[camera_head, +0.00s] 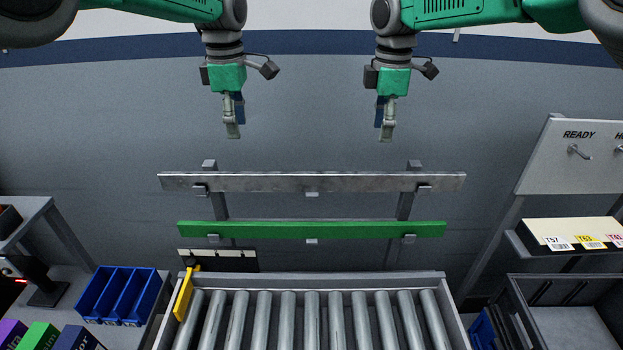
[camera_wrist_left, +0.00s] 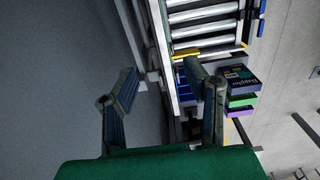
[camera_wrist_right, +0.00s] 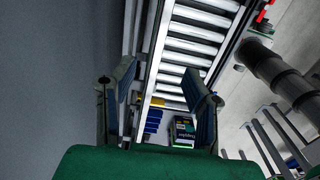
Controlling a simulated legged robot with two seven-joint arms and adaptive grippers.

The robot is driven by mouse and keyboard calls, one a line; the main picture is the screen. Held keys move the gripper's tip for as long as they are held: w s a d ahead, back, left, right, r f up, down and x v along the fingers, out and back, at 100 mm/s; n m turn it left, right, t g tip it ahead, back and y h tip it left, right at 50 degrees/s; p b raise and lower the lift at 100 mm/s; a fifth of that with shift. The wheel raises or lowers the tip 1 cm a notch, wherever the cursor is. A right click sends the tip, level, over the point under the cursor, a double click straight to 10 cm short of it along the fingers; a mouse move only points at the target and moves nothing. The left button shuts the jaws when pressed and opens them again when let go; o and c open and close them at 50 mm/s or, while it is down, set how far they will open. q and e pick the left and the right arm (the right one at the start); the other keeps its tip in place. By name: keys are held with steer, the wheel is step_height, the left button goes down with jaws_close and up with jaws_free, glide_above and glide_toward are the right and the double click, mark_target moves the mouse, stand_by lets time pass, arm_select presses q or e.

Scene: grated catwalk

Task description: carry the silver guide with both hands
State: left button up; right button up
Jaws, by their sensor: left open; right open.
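The silver guide (camera_head: 310,182) is a long, straight metal bar. It lies level on brackets of a rack against the grey wall in the head view. My left gripper (camera_head: 233,134) hangs above the left part of the bar, open and empty, apart from it. It also shows open in the left wrist view (camera_wrist_left: 160,95). My right gripper (camera_head: 385,136) hangs above the right part of the bar, open and empty. Its spread fingers show in the right wrist view (camera_wrist_right: 160,90). I cannot pick out the silver guide for certain in the wrist views.
A green bar (camera_head: 310,230) rests on lower brackets. A roller conveyor (camera_head: 310,277) with a yellow piece (camera_head: 183,297) stands below. Blue bins (camera_head: 121,295) are at left. A READY board (camera_head: 575,160) and a label shelf (camera_head: 568,236) are at right. The space between grippers and bar is clear.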

mark_target(246, 172)
arm_select(q)
step_height(246, 172, down, 13)
steer(key=shift+w+d+r, duration=0.1)
steer(key=shift+w+d, duration=0.05)
arm_select(e)
step_height(246, 172, down, 13)
steer(key=shift+w+d+r, duration=0.1)
steer(key=shift+w+d, duration=0.05)
arm_select(q)
steer(key=shift+f, duration=0.7)
arm_select(e)
steer(key=shift+f, duration=0.65)
arm_select(q)
jaws_close()
arm_select(e)
jaws_close()
arm_select(q)
steer(key=shift+r, duration=0.1)
